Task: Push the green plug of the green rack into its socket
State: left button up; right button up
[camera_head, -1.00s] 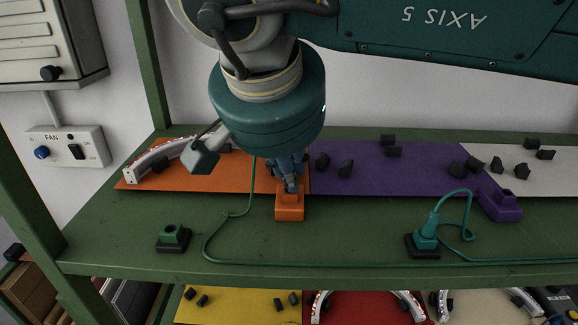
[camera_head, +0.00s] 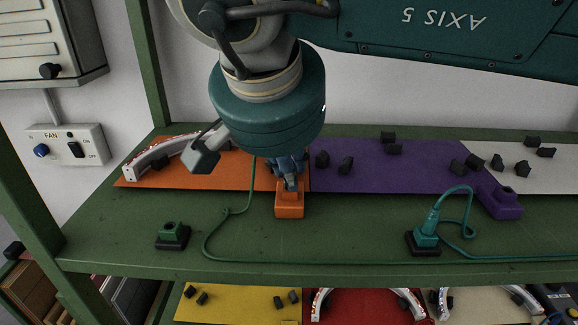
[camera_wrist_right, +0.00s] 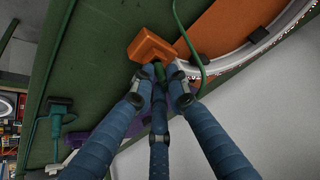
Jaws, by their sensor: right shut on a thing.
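My right gripper (camera_head: 290,183) is shut on the green plug, which shows between its blue fingers in the right wrist view (camera_wrist_right: 160,72). The fingers are directly behind and above an orange block (camera_head: 289,205) at the front of the orange mat. In the right wrist view the orange block (camera_wrist_right: 150,47) is just beyond the fingertips; I cannot tell whether they touch. A green socket (camera_head: 171,232) with a round opening on a dark base stands empty at the left front of the green rack's shelf (camera_head: 330,238). My left gripper is not in view.
A green cable (camera_head: 215,225) curves over the shelf. A teal plug (camera_head: 428,225) sits upright in a dark-based socket at the right. A purple block (camera_head: 502,205) stands by the purple mat (camera_head: 400,180). A white curved strip (camera_head: 160,152) and several black pieces lie behind.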

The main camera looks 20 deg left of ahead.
jog(key=shift+f, duration=0.3)
jog(key=shift+c, duration=0.3)
jog(key=o, duration=0.9)
